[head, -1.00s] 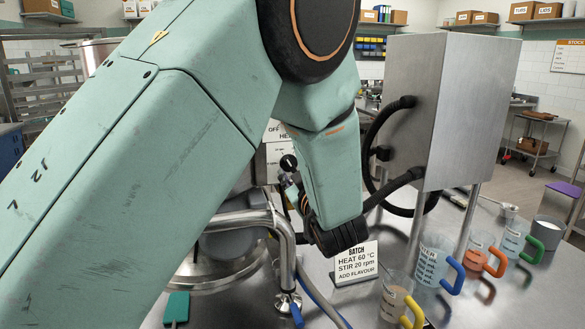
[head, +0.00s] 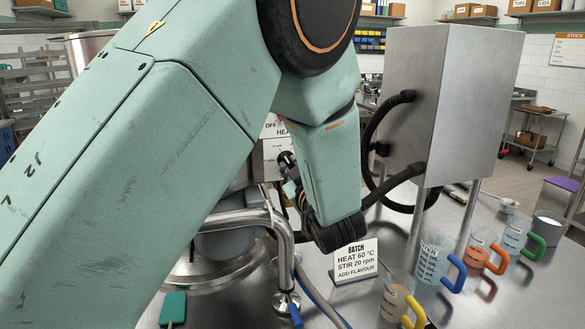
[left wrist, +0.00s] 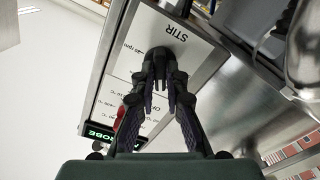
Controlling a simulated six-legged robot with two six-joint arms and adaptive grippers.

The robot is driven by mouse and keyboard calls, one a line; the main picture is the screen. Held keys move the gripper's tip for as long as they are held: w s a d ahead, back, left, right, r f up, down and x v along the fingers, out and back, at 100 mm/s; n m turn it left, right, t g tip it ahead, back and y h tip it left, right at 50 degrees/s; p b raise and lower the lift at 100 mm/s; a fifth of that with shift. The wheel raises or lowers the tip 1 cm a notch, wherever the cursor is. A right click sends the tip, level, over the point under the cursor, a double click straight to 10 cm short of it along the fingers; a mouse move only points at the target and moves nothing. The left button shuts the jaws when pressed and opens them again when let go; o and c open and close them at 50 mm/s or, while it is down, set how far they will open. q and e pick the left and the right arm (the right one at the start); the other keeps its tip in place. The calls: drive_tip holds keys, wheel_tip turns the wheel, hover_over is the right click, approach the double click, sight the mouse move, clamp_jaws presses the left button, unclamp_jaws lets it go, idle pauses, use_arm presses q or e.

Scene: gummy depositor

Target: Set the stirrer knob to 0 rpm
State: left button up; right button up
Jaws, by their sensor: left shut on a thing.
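The control panel (left wrist: 118,75) is pale and shows tilted in the left wrist view, with the printed word STIR and an rpm mark. My left gripper (left wrist: 166,66) is at the panel beside the STIR label, its dark fingers shut on the stirrer knob. The fingers cover most of the knob, so its pointer and setting cannot be read. In the head view the panel (head: 272,150) is partly hidden behind my left arm, and my left gripper (head: 290,168) shows small at its right edge. My right gripper is not in view.
A batch sign (head: 355,262) reading STIR 20 rpm stands on the steel table. Jugs with coloured handles, such as the yellow-handled jug (head: 396,297), stand at the right. A steel cabinet (head: 440,105) with black hoses (head: 378,150) rises close right of my arm.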

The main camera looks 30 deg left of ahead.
use_arm(q)
drive_tip(key=shift+s, duration=0.1)
clamp_jaws()
drive_tip(key=shift+n+b, duration=1.2)
drive_tip(key=shift+b, duration=0.05)
drive_tip(key=n+b, duration=0.7)
drive_tip(key=shift+f+b, duration=0.15)
drive_tip(key=shift+b, duration=0.2)
drive_tip(key=shift+n+b, duration=1.3)
drive_tip(key=shift+b, duration=0.25)
drive_tip(key=shift+o, duration=1.3)
unclamp_jaws()
drive_tip(key=o, duration=0.4)
drive_tip(key=shift+s, duration=0.25)
drive_tip(key=shift+w, duration=0.2)
